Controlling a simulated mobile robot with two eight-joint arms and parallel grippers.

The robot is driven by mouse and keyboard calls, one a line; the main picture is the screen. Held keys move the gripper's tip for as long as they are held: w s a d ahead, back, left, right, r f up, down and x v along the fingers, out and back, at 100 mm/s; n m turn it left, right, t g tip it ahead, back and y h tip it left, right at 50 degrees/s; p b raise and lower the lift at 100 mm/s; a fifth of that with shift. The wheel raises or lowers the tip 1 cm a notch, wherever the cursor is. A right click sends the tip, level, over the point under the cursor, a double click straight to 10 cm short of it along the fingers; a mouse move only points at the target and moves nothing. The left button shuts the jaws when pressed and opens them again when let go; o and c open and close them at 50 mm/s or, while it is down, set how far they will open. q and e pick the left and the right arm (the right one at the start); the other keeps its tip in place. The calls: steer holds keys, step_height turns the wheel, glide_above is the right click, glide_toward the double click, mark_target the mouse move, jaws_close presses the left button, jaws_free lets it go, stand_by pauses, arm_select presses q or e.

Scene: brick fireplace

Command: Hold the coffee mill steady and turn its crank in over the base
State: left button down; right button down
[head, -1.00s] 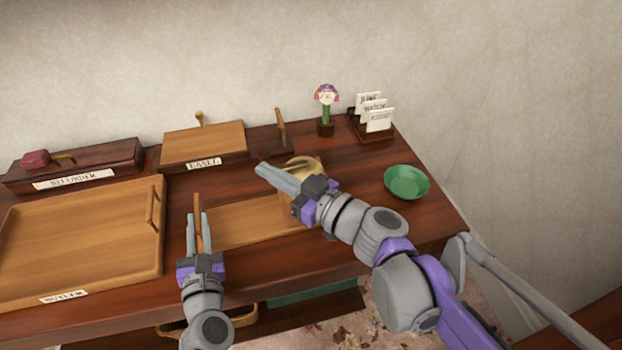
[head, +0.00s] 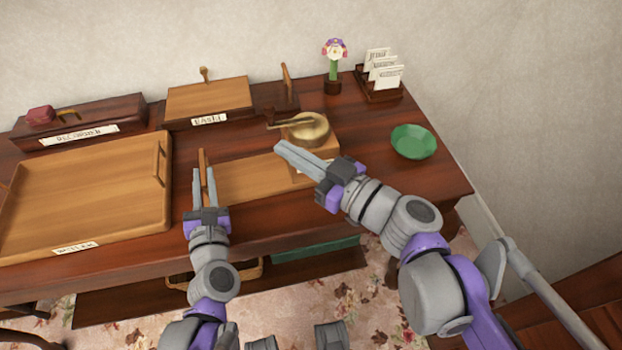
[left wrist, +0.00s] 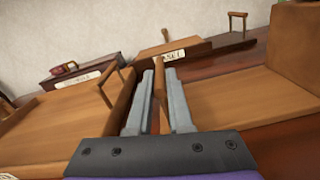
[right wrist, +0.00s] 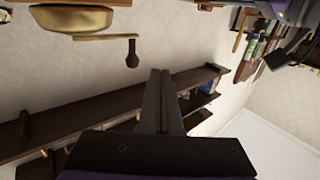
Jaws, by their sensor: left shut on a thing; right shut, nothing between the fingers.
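The coffee mill stands right of centre in the head view, with a brass dome (head: 308,130) on a wooden block at the right end of a long wooden base (head: 245,180). Its crank (head: 290,124) points left from the dome, ending in a dark knob (head: 268,113); the knob also shows in the right wrist view (right wrist: 132,52). My left gripper (head: 204,175) is shut on the upright wooden handle (head: 203,160) at the base's left end. My right gripper (head: 279,147) is shut and empty, in front of the crank and apart from it.
A wooden tray (head: 85,235) lies left of my left gripper. Behind stand a small easel board (head: 208,98) and a dark recorder box (head: 75,130). A green bowl (head: 413,142), a flower (head: 333,60) and a card rack (head: 380,85) stand to the right.

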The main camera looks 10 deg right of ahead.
steer(key=s+d, duration=0.1)
steer(key=s, duration=0.6)
steer(key=shift+s+d, duration=0.2)
steer(key=shift+d, duration=0.1)
arm_select(q)
steer(key=c, duration=0.8)
jaws_free()
steer(key=shift+o, duration=0.2)
